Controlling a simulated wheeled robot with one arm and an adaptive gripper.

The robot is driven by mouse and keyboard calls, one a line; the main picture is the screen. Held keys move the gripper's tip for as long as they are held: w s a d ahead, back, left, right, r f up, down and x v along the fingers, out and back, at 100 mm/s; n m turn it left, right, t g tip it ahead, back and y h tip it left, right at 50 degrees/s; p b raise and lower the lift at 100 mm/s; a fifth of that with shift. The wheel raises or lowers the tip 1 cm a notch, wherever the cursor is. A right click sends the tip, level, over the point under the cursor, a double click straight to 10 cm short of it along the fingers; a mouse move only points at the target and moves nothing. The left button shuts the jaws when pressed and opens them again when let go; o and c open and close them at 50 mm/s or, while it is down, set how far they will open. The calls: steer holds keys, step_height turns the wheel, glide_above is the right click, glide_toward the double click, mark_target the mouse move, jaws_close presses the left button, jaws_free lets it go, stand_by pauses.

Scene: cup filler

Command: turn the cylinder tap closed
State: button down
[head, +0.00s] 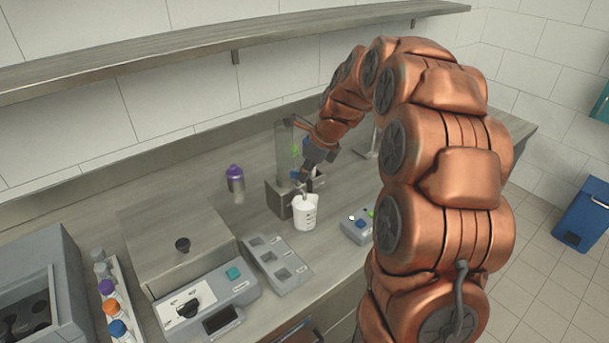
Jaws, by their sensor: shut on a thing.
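The clear cylinder (284,150) stands upright on a grey metal base (279,200) at the back of the counter. A white cup (305,216) with dark markings stands upright in front of the base. My gripper (309,186) is at the cylinder's front right, just above the cup's rim. It is shut on the cylinder tap, which the fingers mostly hide. The tap's angle is too small and covered to tell. I cannot see whether liquid runs into the cup.
A grey tray with square wells (277,264) and a device with a black knob (207,296) are at front left. A small button box (357,230) sits right of the cup. A purple-capped bottle (235,178) stands at the back. Capped bottles fill a rack at left.

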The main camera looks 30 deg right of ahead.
steer(key=n, duration=0.2)
steer(key=shift+w+d+n+g+y+b, duration=0.2)
steer(key=shift+w+n+g+y+b, duration=0.1)
steer(key=shift+n+g+y+b, duration=0.1)
steer(key=n, duration=0.1)
steer(key=n+g, duration=0.1)
steer(key=n, duration=0.1)
steer(key=shift+w+d+n+y+b, duration=0.1)
steer(key=shift+w+n+y+b, duration=0.2)
steer(key=shift+y+b, duration=0.1)
steer(key=n+g, duration=0.1)
steer(key=n, duration=0.3)
steer(key=n+g, duration=0.1)
steer(key=n, duration=0.1)
steer(key=shift+w+g+b, duration=0.3)
steer(key=shift+w, duration=0.1)
steer(key=c, duration=1.2)
jaws_free()
